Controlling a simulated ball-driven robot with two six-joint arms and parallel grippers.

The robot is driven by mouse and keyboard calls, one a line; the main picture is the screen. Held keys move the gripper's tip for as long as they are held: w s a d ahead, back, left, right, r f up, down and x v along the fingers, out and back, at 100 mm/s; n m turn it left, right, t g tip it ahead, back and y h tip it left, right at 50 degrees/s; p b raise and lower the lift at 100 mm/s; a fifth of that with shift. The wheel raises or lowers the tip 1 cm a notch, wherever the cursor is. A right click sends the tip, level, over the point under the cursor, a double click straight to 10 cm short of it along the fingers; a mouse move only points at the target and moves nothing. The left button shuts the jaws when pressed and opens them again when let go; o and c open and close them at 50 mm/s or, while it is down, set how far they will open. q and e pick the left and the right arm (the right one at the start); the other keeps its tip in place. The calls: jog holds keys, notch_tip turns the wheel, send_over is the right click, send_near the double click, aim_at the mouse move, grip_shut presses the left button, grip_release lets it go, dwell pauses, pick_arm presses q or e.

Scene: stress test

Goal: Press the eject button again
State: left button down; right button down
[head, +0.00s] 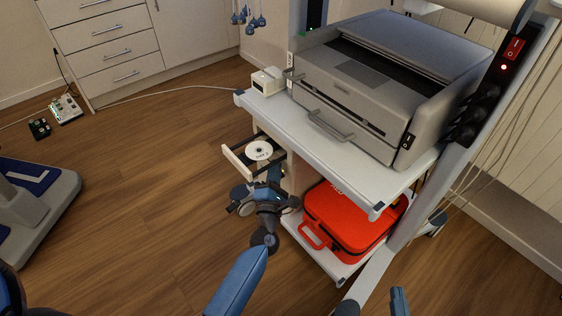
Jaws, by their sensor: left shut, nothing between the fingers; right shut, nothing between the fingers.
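A pale-fronted tray (236,163) stands pulled out to the left under the cart's upper shelf. A white disc (259,147) with dark lettering lies in it. My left gripper (261,183) is at the near side of the tray, shut and empty. Its dark wrist and blue arm link reach up from the bottom of the view. I cannot make out an eject button; the gripper and wrist cover the area just in front of the tray. I cannot tell if the gripper touches anything. My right gripper is not in view.
A grey printer-like machine (365,85) and a small white box (267,82) stand on the upper shelf (340,165). A red case (350,222) sits on the lower shelf. A power strip (505,65) runs up the right post. Open wooden floor (140,200) lies left.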

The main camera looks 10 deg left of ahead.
dwell(0.3)
pick_arm(q)
jog(key=shift+s+a, duration=0.55)
jog(key=s+a, duration=0.3)
jog(key=shift+s+a, duration=0.25)
jog(key=shift+s, duration=0.05)
dwell(0.5)
dwell(0.7)
